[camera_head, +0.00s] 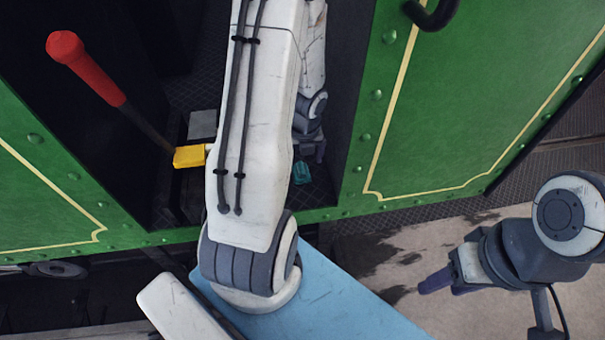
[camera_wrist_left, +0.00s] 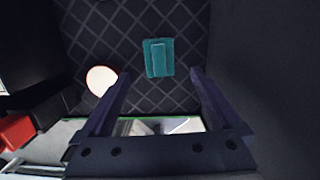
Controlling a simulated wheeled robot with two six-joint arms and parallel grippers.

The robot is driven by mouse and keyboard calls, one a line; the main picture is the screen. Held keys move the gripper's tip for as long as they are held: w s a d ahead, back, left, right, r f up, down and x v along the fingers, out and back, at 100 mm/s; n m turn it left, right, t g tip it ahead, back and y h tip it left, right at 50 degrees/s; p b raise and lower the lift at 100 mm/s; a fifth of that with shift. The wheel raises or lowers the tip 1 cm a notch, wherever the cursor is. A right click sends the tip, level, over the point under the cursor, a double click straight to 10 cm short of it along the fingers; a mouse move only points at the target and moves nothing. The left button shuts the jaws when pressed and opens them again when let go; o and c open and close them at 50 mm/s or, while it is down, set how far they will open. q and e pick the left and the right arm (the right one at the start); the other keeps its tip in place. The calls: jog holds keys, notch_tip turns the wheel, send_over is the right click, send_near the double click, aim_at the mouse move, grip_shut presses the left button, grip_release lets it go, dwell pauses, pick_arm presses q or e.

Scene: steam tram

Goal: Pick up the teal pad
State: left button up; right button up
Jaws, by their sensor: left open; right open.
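The teal pad (camera_head: 301,173) lies on the dark floor inside the green tram's doorway, just right of my left arm in the head view. In the left wrist view the teal pad (camera_wrist_left: 158,58) lies flat on diamond-patterned plate, ahead of and between the fingers. My left gripper (camera_wrist_left: 158,84) is open and empty, apart from the pad. In the head view my left gripper (camera_head: 316,150) is partly hidden by its own arm, with the fingers just above the pad. My right gripper (camera_head: 436,284) is open and empty over the pavement at the lower right.
A red-handled lever (camera_head: 90,75) with a yellow block (camera_head: 189,156) stands left of my left arm. Green riveted panels (camera_head: 480,95) flank the doorway. A round pale object (camera_wrist_left: 101,80) lies left of the pad in the left wrist view. Dark walls stand close on both sides.

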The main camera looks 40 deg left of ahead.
aim_at(302, 168)
pick_arm(q)
jog(key=shift+w+f, duration=0.15)
jog(key=shift+f, duration=0.35)
jog(key=f+b, duration=0.2)
jog(key=a+f+b, duration=0.1)
jog(key=f, duration=0.2)
jog(key=shift+w+b, duration=0.2)
jog(key=shift+b, duration=0.15)
jog(key=c, duration=1.4)
notch_tip(302, 168, up, 9)
jog(key=p, duration=0.7)
jog(key=shift+c, duration=0.2)
jog(key=shift+r, duration=0.55)
